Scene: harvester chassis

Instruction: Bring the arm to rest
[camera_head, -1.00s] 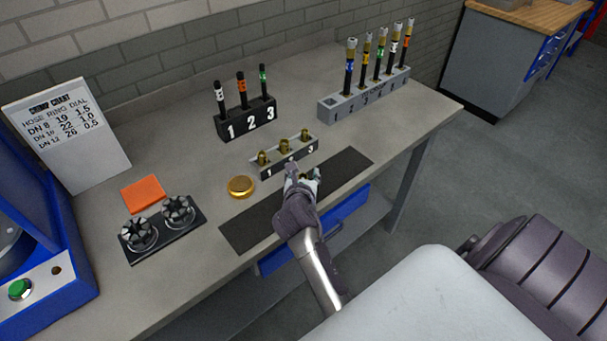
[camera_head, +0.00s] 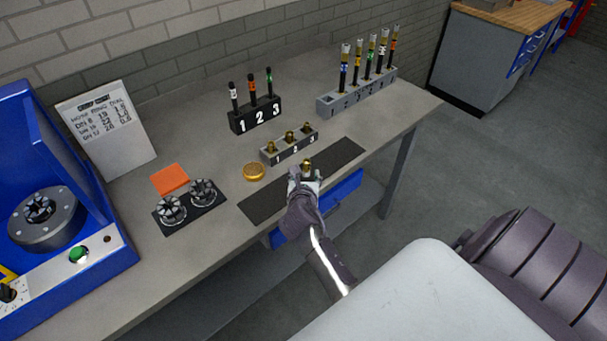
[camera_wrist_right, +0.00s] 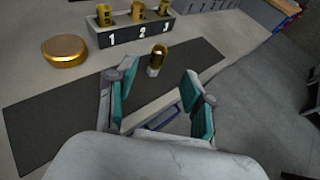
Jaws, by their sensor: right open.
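My right gripper (camera_head: 304,183) is over the front edge of the bench, at the dark mat (camera_head: 262,204). In the right wrist view its two teal-padded fingers (camera_wrist_right: 157,82) are spread apart with nothing between the pads. A small brass fitting (camera_wrist_right: 157,58) with a pale lower end stands on the mat just beyond the fingertips, apart from them. It also shows in the head view (camera_head: 307,164), its lower part hidden by the gripper. My left gripper is not in view.
Behind the mat stands a grey numbered block (camera_head: 283,155) with brass fittings. A gold disc (camera_head: 254,172) lies left of it. Further back are a black hose rack (camera_head: 257,118) and a grey hose rack (camera_head: 340,104). A blue machine (camera_head: 60,200) stands at left. Open floor lies right of the bench.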

